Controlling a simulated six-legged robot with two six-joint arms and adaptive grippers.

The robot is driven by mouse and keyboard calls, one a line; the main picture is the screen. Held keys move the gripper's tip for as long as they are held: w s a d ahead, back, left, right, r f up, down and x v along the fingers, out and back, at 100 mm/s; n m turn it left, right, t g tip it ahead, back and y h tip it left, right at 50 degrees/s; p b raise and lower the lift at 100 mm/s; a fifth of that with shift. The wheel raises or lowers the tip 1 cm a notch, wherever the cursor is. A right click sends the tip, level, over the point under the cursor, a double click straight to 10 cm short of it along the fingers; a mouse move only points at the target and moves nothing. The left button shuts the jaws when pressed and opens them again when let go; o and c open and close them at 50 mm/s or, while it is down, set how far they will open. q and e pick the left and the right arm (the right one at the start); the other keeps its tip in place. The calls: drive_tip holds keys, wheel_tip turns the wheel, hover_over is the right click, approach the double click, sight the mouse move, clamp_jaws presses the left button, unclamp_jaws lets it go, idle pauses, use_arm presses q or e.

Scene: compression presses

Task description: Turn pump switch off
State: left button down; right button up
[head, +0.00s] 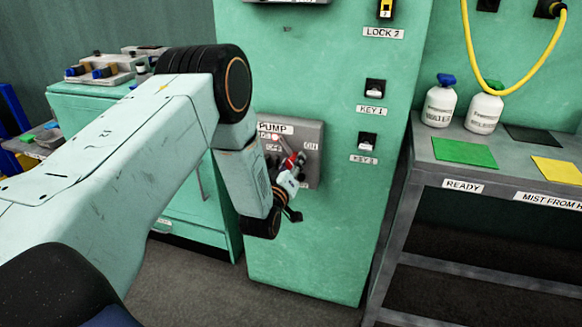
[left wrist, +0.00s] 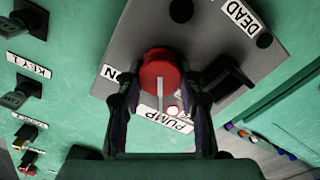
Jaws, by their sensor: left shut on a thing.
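The pump switch is a red round knob (left wrist: 160,72) with a pale pointer line, on a grey panel (head: 308,140) labelled PUMP, with an ON label at its right in the head view. In the left wrist view the pointer line runs down toward the PUMP label (left wrist: 165,122); the ON label (left wrist: 108,72) is to the left. My left gripper (left wrist: 161,95) is shut on the red knob, one finger on each side. In the head view the left gripper (head: 293,165) is at the panel and partly covers the knob and labels. My right gripper is not in view.
A small pale lamp (left wrist: 173,110) and a black handle-like part (left wrist: 232,82) sit on the panel near the knob. KEY 1 (head: 375,88) and KEY 2 (head: 367,138) switches are to the right. A bench (head: 425,152) with two white bottles stands farther right.

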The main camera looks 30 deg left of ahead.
use_arm(q)
drive_tip(key=n+b, duration=0.1)
drive_tip(key=n, duration=0.4)
drive_tip(key=shift+a+f+n, duration=0.1)
drive_tip(key=shift+n, duration=0.2)
drive_tip(key=n+b, duration=0.2)
drive_tip(key=n, duration=0.3)
drive_tip(key=shift+f, duration=0.1)
drive_tip(key=shift+n, duration=0.4)
drive_tip(key=c, duration=0.9)
unclamp_jaws()
drive_tip(key=shift+o, duration=0.2)
drive_tip(key=v, duration=1.2)
